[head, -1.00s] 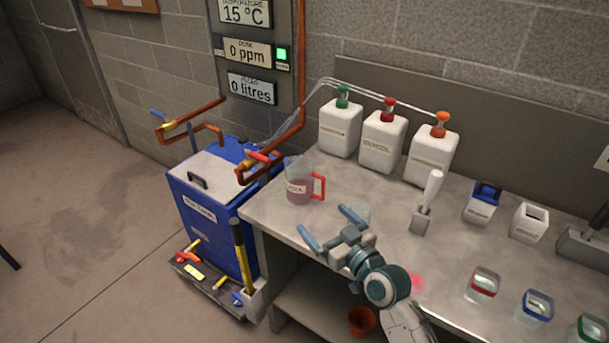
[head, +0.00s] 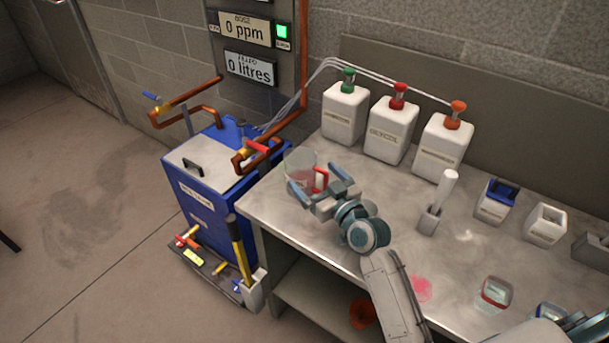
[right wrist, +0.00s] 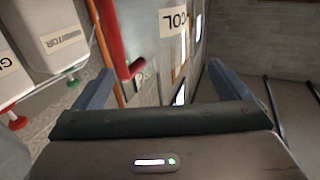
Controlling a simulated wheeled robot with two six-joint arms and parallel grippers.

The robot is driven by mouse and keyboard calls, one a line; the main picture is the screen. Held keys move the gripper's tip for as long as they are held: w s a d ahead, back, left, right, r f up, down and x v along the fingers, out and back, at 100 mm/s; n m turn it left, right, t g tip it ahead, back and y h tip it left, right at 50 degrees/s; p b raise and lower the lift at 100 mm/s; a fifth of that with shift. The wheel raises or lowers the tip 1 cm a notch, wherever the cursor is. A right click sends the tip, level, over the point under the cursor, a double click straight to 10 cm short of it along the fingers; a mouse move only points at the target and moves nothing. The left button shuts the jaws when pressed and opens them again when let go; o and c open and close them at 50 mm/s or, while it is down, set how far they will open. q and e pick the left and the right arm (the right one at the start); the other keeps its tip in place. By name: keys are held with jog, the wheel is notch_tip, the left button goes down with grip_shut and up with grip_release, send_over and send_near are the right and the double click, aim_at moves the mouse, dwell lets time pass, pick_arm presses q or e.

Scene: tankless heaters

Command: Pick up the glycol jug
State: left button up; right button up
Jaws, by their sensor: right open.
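The glycol jug (head: 300,163) is a clear jug with pinkish liquid and a red handle (head: 321,180). It stands near the left end of the steel bench. My right gripper (head: 312,178) is open at the jug's near right side, its fingers spread around the handle area; I cannot tell whether they touch it. They partly hide the jug. In the right wrist view, the jug's label reading "COL" (right wrist: 173,20) and the red handle (right wrist: 112,42) lie ahead, between the open fingers. My left gripper is not in view.
White containers with green, red (head: 391,130) and orange caps stand behind on the bench (head: 455,262). A holder with a white upright piece (head: 436,205) and open tubs (head: 545,224) are to the right. A blue cart (head: 208,200) and copper pipes stand left.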

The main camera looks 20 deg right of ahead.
aim_at(309, 167)
jog(key=p+x, duration=0.1)
jog(key=x, duration=0.1)
jog(key=p+x, duration=0.1)
jog(key=x, duration=0.2)
jog(key=shift+w+d+r, duration=0.1)
jog(key=shift+d+r, duration=0.1)
jog(key=shift+d, duration=0.05)
jog(key=shift+w+f, duration=0.1)
jog(key=shift+w, duration=0.1)
jog(key=shift+c, duration=1.4)
jog(key=c, duration=1.3)
